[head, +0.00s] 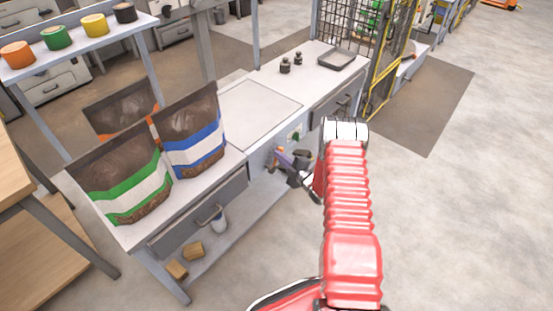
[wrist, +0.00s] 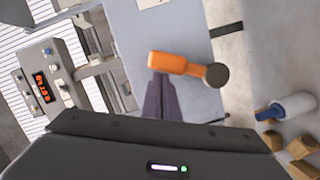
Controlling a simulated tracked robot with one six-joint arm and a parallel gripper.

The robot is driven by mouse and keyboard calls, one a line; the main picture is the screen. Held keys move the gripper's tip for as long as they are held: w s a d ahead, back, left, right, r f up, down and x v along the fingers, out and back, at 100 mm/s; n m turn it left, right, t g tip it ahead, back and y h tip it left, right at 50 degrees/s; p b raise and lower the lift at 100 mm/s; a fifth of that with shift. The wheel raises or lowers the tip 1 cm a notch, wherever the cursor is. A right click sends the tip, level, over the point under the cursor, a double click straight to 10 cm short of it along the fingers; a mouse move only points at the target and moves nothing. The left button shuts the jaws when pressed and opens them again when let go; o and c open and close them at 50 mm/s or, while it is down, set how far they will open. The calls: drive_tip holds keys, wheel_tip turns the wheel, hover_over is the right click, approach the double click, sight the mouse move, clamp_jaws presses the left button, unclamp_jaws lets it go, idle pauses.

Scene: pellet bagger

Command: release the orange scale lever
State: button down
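The orange scale lever (wrist: 180,64) shows in the wrist view, its handle pointing left from a dark round pivot (wrist: 217,75) on the grey bench front. My gripper (wrist: 161,76) has its purple-grey fingers together, with their tips at the lower edge of the handle near its free end. I cannot tell whether they touch it. Nothing shows between the fingers. In the head view my gripper (head: 286,158) is at the bench front, below the scale plate (head: 258,108), and the lever is mostly hidden there.
A control box with a red display (wrist: 42,88) is at left in the wrist view. Green-banded (head: 130,190) and blue-banded (head: 195,148) bags stand on the bench. A bottle (head: 219,222) and wooden blocks (head: 193,250) sit on the lower shelf. The floor at right is clear.

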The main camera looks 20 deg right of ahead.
drive_tip(key=shift+d, duration=0.15)
drive_tip(key=s+a+r, duration=0.1)
drive_tip(key=s+r, duration=0.2)
drive_tip(key=s, duration=0.8)
drive_tip(key=shift+a, duration=0.1)
idle(0.5)
